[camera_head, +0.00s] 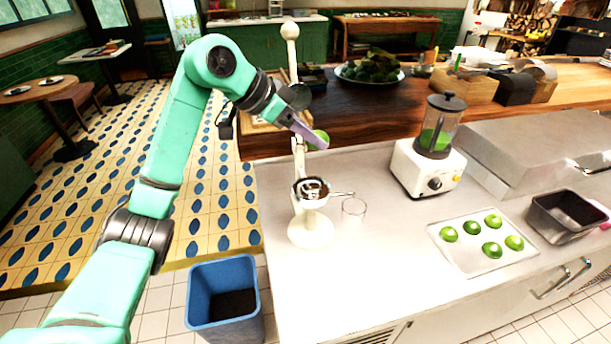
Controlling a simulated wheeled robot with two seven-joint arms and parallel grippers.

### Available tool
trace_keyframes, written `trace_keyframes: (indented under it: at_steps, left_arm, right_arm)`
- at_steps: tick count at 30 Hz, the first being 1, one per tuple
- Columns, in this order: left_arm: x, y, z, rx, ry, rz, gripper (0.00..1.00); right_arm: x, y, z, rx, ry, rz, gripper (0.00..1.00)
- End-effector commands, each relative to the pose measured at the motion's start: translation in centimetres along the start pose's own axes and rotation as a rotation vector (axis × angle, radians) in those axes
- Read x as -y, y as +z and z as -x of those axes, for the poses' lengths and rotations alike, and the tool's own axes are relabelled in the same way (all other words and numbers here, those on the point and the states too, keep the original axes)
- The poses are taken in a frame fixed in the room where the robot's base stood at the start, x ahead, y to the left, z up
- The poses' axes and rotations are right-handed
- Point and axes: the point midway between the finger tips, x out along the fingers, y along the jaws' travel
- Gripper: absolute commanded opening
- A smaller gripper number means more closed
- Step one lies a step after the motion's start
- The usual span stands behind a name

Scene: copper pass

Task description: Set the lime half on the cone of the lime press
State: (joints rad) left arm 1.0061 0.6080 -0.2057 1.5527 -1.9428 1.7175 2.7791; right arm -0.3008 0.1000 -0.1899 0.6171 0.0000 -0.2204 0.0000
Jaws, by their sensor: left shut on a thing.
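My left gripper (311,134) is shut on a green lime half (321,140). It holds the lime half in the air, above and slightly behind the cone of the lime press in the picture. Its fingers partly cover the lime half. The cream lime press (311,229) stands at the left end of the steel counter, with its metal cone and cup (311,188) facing up and no fruit seen on it. The press's tall lever ends in a round knob (290,30); my gripper hides part of the lever. My right gripper is not in view.
A clear glass (354,207) stands just right of the press. A white tray (459,258) with several limes, a blender (436,150) and a dark metal pan (566,214) are farther right. A blue bin (224,275) stands on the floor left of the counter.

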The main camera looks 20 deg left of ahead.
Motion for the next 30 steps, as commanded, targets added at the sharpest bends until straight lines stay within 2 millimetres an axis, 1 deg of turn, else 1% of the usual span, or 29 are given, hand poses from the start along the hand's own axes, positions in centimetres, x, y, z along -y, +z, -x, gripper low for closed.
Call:
trace_keyframes:
  at_steps: [1,4,6,9,12,15,24,25,27,30]
  left_arm:
    - [0.0,1.3,-1.3,0.005,0.004,0.005,0.39]
    - [0.0,3.5,-3.4,0.004,0.003,0.004,0.39]
    - [0.0,4.5,-4.4,0.003,0.003,0.004,0.39]
    - [0.0,5.5,-5.5,0.001,0.001,0.002,0.39]
    - [0.0,6.9,-6.9,0.002,0.003,0.003,0.39]
    - [0.0,7.7,-7.7,-0.001,0.001,0.001,0.39]
    - [0.1,8.0,-8.0,-0.001,-0.001,0.0,0.39]
    - [0.1,7.9,-8.0,-0.001,-0.001,0.0,0.67]
    - [0.1,7.9,-7.9,-0.001,-0.001,0.0,0.89]
    - [0.1,7.9,-7.9,-0.001,-0.001,0.0,0.89]
  right_arm:
    - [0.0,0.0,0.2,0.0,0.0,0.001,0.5]
    - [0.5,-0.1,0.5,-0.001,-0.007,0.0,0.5]
    - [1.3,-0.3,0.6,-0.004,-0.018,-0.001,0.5]
    - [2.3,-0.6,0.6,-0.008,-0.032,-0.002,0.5]
    - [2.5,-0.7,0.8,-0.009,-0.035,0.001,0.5]
    - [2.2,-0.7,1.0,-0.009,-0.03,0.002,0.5]
    - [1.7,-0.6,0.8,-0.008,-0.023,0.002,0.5]
    - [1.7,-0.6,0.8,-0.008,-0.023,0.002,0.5]
    - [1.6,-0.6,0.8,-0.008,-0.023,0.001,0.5]
    - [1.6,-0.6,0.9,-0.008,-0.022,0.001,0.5]
